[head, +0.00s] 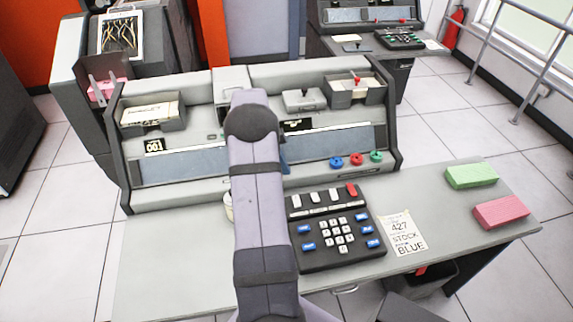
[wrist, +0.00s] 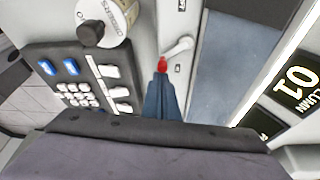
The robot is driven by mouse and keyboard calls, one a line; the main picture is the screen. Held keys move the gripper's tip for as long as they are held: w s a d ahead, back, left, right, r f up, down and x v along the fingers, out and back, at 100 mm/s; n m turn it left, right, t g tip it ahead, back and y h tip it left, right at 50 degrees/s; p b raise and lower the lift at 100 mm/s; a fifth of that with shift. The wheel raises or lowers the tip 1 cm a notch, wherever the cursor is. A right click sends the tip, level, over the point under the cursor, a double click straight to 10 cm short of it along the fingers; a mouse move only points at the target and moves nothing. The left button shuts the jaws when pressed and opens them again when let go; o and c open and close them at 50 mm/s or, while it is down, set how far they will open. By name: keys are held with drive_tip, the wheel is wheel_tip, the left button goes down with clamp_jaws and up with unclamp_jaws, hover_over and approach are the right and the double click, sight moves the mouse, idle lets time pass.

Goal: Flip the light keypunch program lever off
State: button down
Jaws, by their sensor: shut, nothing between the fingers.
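The light grey keypunch (head: 180,188) stands on the desk in the middle of the head view. In the wrist view a pale lever (wrist: 178,48) with a red tip (wrist: 162,65) sits on its light panel, slanting down and left from its pivot. My gripper (wrist: 162,80) has its blue fingers shut, with the tips right at the red tip. I cannot tell whether they touch. In the head view my arm hides the lever and most of the gripper; only a bit of a blue finger (head: 285,163) shows beside the arm.
A black keypad (head: 315,258) and a paper note (head: 402,232) lie on the desk. Green (head: 471,175) and pink (head: 501,212) card stacks are at right. In the wrist view a capped cylinder (wrist: 122,12) is left of the lever. A second machine (head: 345,14) stands behind.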

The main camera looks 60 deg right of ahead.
drive_tip(key=shift+a+m+b, duration=0.3)
drive_tip(key=shift+a+m, duration=0.05)
drive_tip(key=shift+m, duration=0.45)
drive_tip(key=a+m, duration=0.1)
drive_tip(key=w+a+m+y, duration=0.1)
drive_tip(key=w+a+m+b, duration=0.1)
drive_tip(key=m, duration=0.1)
drive_tip(key=shift+a+g+y, duration=0.15)
drive_tip(key=shift+g+y, duration=0.25)
idle(0.4)
drive_tip(key=shift+d+p, duration=0.55)
drive_tip(key=shift+d, duration=0.2)
drive_tip(key=shift+s, duration=0.15)
